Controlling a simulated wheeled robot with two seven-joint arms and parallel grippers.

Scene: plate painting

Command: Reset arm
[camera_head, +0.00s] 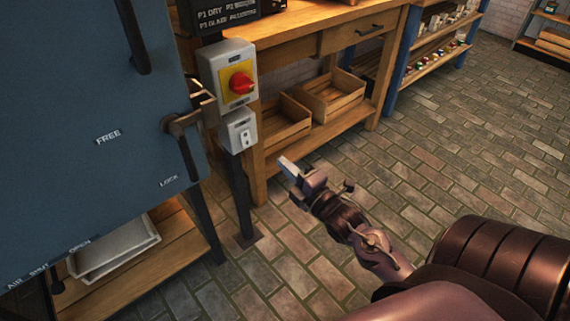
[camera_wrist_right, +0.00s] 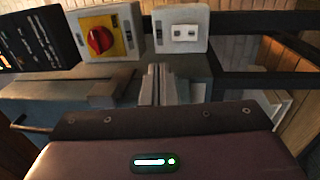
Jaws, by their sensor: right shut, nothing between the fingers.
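My right gripper (camera_head: 290,168) is in the middle of the head view, with its arm coming in from the lower right. Its fingers are shut together and hold nothing; they also show at the centre of the right wrist view (camera_wrist_right: 158,84). In the head view the gripper is in front of the wooden bench, to the lower right of a grey switch box with a red knob (camera_head: 241,83). The knob also shows at the upper left in the right wrist view (camera_wrist_right: 100,40). No contact with anything shows. My left gripper is not in view.
A blue kiln-like door (camera_head: 85,120) with a lever handle (camera_head: 183,124) fills the left. The switch box stands on a dark post (camera_head: 241,200), with a smaller grey box (camera_head: 238,131) below it. Wooden crates (camera_head: 335,95) sit under the bench. The brick floor (camera_head: 440,165) at right is clear.

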